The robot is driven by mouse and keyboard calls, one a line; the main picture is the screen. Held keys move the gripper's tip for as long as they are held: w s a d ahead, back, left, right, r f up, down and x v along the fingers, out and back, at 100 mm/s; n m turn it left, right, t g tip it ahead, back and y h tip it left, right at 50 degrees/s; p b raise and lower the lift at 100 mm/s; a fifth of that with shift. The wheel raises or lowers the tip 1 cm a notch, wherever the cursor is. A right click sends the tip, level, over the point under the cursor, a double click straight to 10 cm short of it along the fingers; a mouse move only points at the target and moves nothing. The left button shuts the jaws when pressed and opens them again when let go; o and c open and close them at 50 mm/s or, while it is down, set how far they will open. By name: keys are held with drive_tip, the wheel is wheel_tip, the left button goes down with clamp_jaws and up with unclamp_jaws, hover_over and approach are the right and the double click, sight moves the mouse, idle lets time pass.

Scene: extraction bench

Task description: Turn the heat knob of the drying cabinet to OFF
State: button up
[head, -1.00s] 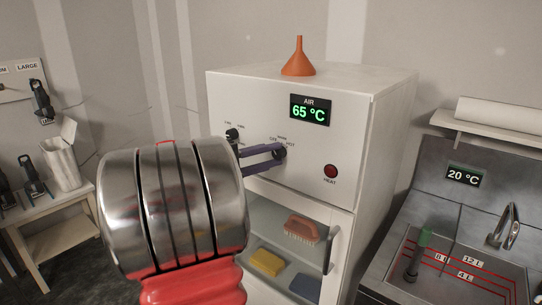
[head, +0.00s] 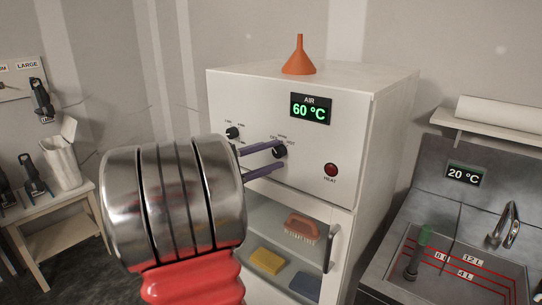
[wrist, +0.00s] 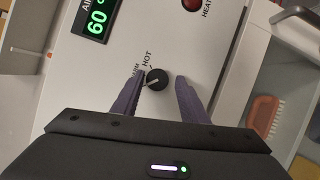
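The white drying cabinet (head: 240,97) stands ahead, its AIR display (head: 311,109) reading 60 °C. Its heat knob (head: 279,152) is a black dial with labels around it. In the wrist view the knob (wrist: 157,79) has a white mark pointing to the lower left, away from HOT and below WARM. The OFF label is not readable there. My gripper (head: 281,155) is open, its purple fingers on either side of the knob. In the wrist view my gripper (wrist: 161,76) shows the left finger close to the knob and a clear gap on the right. The HEAT lamp (head: 331,170) is dark red.
A second black knob (head: 232,133) sits left of the heat knob. An orange funnel (head: 299,57) stands on the cabinet. Below, the compartment holds a brush (head: 302,226) and a yellow sponge (head: 267,261); its door handle (head: 331,249) sticks out. A sink (head: 455,272) is at right.

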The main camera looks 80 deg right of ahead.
drive_tip(key=shift+o, duration=0.5)
drive_tip(key=shift+r, duration=0.1)
drive_tip(key=shift+w+a, duration=0.3)
drive_tip(key=shift+w, duration=0.05)
drive_tip(key=v, duration=1.3)
drive_tip(key=shift+f, duration=0.2)
